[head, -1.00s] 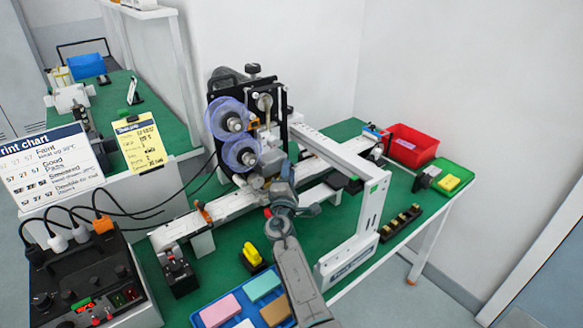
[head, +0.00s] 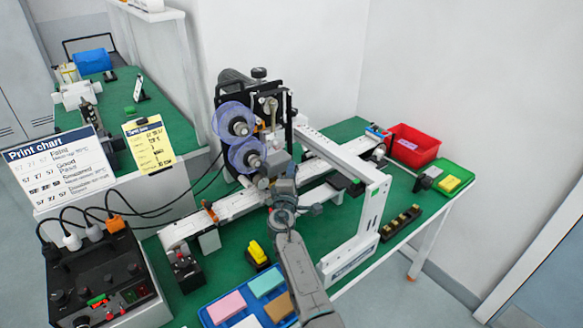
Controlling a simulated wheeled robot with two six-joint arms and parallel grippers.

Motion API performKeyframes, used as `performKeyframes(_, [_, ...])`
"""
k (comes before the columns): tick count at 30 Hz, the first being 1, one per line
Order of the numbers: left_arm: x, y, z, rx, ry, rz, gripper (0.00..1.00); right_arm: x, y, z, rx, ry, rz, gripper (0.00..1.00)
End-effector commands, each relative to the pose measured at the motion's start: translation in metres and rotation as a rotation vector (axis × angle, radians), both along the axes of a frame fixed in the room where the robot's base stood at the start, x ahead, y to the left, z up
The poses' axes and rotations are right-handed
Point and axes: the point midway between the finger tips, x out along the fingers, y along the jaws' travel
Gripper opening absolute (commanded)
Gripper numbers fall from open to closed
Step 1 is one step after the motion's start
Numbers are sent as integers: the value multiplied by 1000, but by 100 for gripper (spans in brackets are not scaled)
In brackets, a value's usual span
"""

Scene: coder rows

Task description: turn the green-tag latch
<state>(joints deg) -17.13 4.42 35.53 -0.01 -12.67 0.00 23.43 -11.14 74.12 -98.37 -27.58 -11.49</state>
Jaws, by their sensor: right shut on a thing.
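The coder machine (head: 262,108), with two translucent blue reels, stands over the white conveyor rail at the back of the green bench. My right gripper (head: 278,166) reaches up from the bottom of the picture to the lower part of the coder head, just right of the lower reel. It is shut on a small part there. The gripper and wrist cover this part, so I cannot make out a green tag on it or its angle. My left gripper is not in view.
A white frame (head: 376,200) stands close to the right of my arm. A blue tray (head: 215,313) of coloured blocks, a yellow-topped item (head: 257,253) and a black control box (head: 100,280) lie left of it. A red bin (head: 412,146) stands at the back right.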

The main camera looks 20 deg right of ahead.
Motion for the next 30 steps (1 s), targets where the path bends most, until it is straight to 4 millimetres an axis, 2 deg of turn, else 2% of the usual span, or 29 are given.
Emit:
performKeyframes(1, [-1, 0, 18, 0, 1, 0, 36, 1, 0, 13, 38, 11, -1, 0])
performKeyframes(15, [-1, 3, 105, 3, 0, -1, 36, 1, -2, 23, 448, 161, -1, 0])
performKeyframes(21, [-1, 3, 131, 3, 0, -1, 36, 2, -4, 23, 596, 213, -1, 0])
performKeyframes(30, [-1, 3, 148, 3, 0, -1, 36, 2, -5, 20, 739, 265, 0, 0])
